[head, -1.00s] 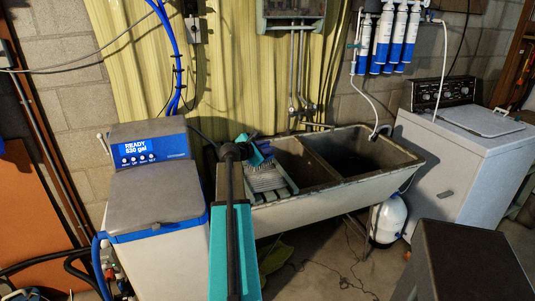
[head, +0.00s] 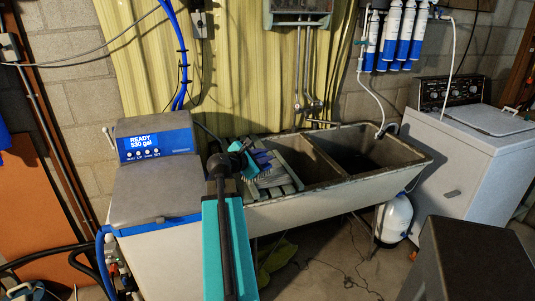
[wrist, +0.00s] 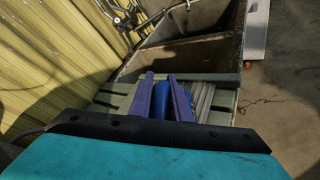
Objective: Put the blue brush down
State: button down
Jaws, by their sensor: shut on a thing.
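My gripper (head: 259,161) is over the left end of the double sink, above a slatted grey-green rack (head: 288,188). In the wrist view its two purple fingers (wrist: 160,78) are shut on the blue brush (wrist: 162,105), whose blue part shows between them. Pale bristles (wrist: 203,100) show to the right of the fingers. The brush is low over the rack; I cannot tell whether it touches it. In the head view the arm and gripper hide much of the brush.
The sink (head: 370,186) has two open basins right of the rack. A water softener (head: 155,185) stands close on the left. A washing machine (head: 475,140) is at the right, and a dark-topped box (head: 475,260) is at the front right. Pipes run along the back wall.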

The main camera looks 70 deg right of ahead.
jog(key=shift+s+a+r, duration=0.1)
jog(key=shift+a, duration=0.7)
jog(key=shift+s+a+r, duration=0.1)
jog(key=shift+a, duration=0.7)
